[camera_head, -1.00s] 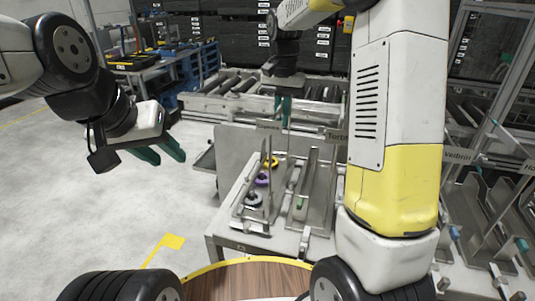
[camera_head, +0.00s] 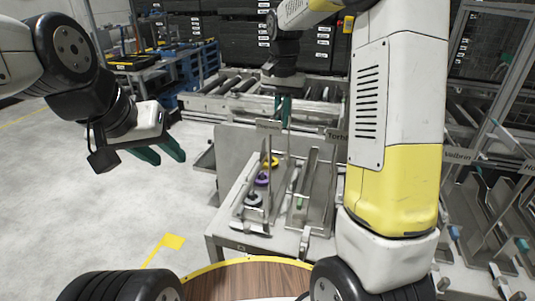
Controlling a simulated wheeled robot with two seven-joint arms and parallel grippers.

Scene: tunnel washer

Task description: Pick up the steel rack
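A steel rack (camera_head: 249,213) holding several coloured ring-shaped parts, yellow, purple and dark, lies on the grey table in the middle of the view. I cannot tell which one the task means. My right gripper (camera_head: 283,110) points down with its green fingers a small gap apart, seemingly empty, above the far side of the table. My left gripper (camera_head: 166,152) is open and empty over the floor, left of the table and apart from the racks.
More racks (camera_head: 486,210) stand on the right, beyond my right arm. A roller conveyor (camera_head: 233,104) runs behind the table. A blue workbench (camera_head: 160,66) stands at the back left. The floor (camera_head: 90,200) on the left is clear.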

